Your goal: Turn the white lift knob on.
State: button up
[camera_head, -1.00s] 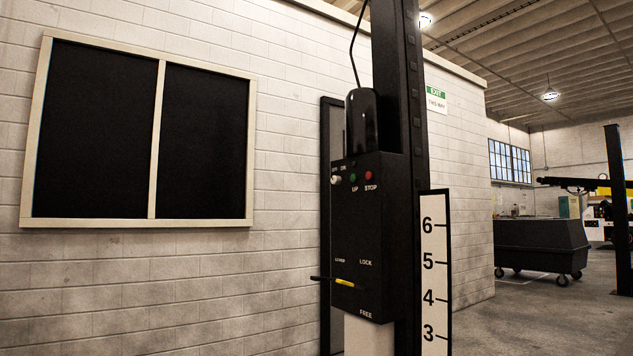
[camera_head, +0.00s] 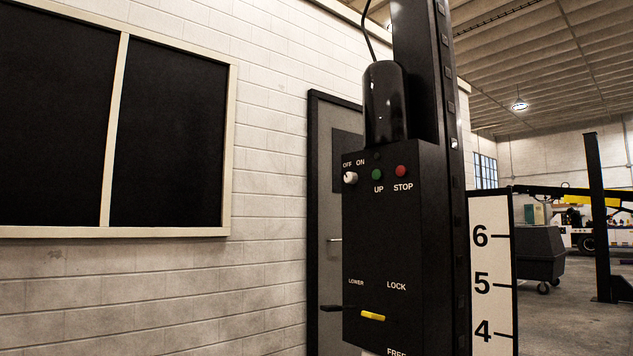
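The white lift knob (camera_head: 350,178) is on the upper left of the front of the black control box (camera_head: 385,240), under the labels OFF and ON. Its pointer looks turned toward the OFF side, but it is too small to be sure. A green UP button (camera_head: 377,174) and a red STOP button (camera_head: 401,171) sit to its right. My gripper is not in view.
A yellow lever (camera_head: 372,316) and a black LOWER lever (camera_head: 331,308) stick out low on the box. The black post (camera_head: 432,80) and a numbered scale (camera_head: 492,270) stand to the right. A door (camera_head: 335,230) and white brick wall lie behind.

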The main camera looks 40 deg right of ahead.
aim_at(349, 177)
jog(key=z, duration=0.55)
jog(key=i, duration=1.15)
jog(key=z, duration=0.75)
